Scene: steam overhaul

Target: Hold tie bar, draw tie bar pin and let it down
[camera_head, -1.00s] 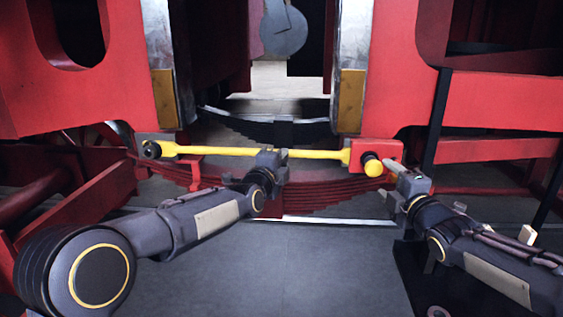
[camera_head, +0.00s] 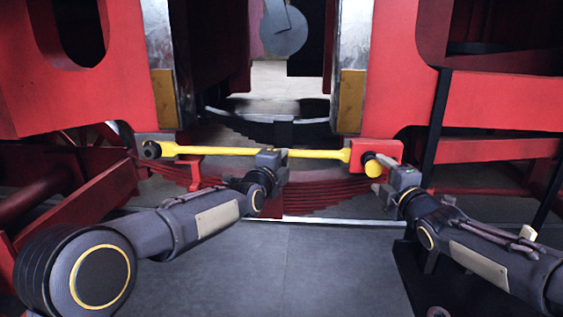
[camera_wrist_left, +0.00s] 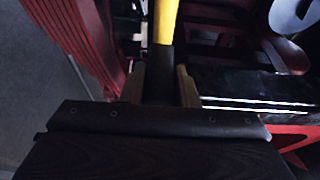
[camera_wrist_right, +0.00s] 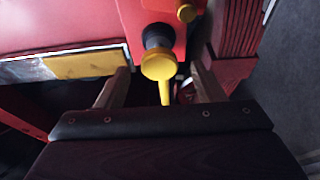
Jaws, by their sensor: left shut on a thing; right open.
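The yellow tie bar (camera_head: 220,151) runs level between a dark pivot at its left end and a red block (camera_head: 376,151) at its right end. My left gripper (camera_head: 270,155) is shut on the bar near its middle; the bar also shows between its fingers in the left wrist view (camera_wrist_left: 165,22). The yellow-headed tie bar pin (camera_head: 373,168) sticks out of the red block, and its round head shows in the right wrist view (camera_wrist_right: 159,65). My right gripper (camera_head: 389,178) is open, with its fingers near the head and apart from it.
Red frame plates (camera_head: 400,75) stand on both sides above the bar. A dark upright rod (camera_head: 437,120) stands right of the red block. The grey floor (camera_head: 290,270) in front is clear.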

